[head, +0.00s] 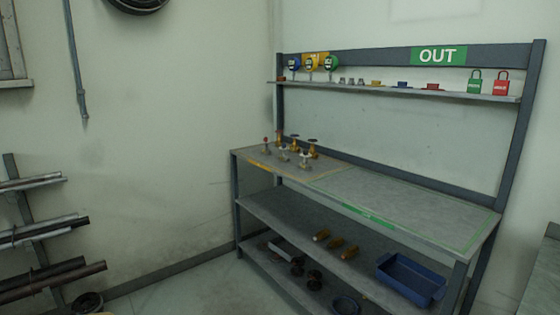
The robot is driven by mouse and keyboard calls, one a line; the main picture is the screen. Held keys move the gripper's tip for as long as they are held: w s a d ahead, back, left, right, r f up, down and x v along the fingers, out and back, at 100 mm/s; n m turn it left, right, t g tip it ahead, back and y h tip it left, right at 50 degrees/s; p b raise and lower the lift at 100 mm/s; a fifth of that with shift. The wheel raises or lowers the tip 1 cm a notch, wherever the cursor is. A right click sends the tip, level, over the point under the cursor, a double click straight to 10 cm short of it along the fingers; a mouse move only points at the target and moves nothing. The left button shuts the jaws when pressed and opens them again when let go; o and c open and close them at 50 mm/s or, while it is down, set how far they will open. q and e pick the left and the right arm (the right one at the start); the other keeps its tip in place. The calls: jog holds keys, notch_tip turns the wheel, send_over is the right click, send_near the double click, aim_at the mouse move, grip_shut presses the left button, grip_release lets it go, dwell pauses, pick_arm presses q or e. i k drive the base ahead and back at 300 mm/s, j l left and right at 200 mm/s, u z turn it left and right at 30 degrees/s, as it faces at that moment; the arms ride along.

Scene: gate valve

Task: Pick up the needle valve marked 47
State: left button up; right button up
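Several small valves (294,146) stand in a cluster on the left end of the workbench top (400,195), inside a yellow-marked area. Some have brass bodies and dark handwheels, others look grey, and one at the left has a red top (266,143). They are too small here to read any number, so I cannot tell which is marked 47. Neither of my grippers is in view.
A green-outlined area on the bench's right half is empty. The upper shelf (400,90) holds tags, small parts and padlocks under an OUT sign (438,55). Lower shelves hold brass fittings and a blue bin (410,279). A pipe rack (45,235) stands left; open floor lies between.

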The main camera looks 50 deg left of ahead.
aim_at(306, 166)
jog(key=j+u, duration=0.2)
jog(key=u, duration=0.3)
jog(key=i+j+u, duration=0.1)
jog(key=u, duration=0.35)
jog(key=i+j+u, duration=0.1)
jog(key=u, duration=0.4)
jog(key=i+j, duration=0.2)
jog(key=i, duration=0.25)
jog(key=i+j, duration=0.25)
jog(key=i, duration=0.25)
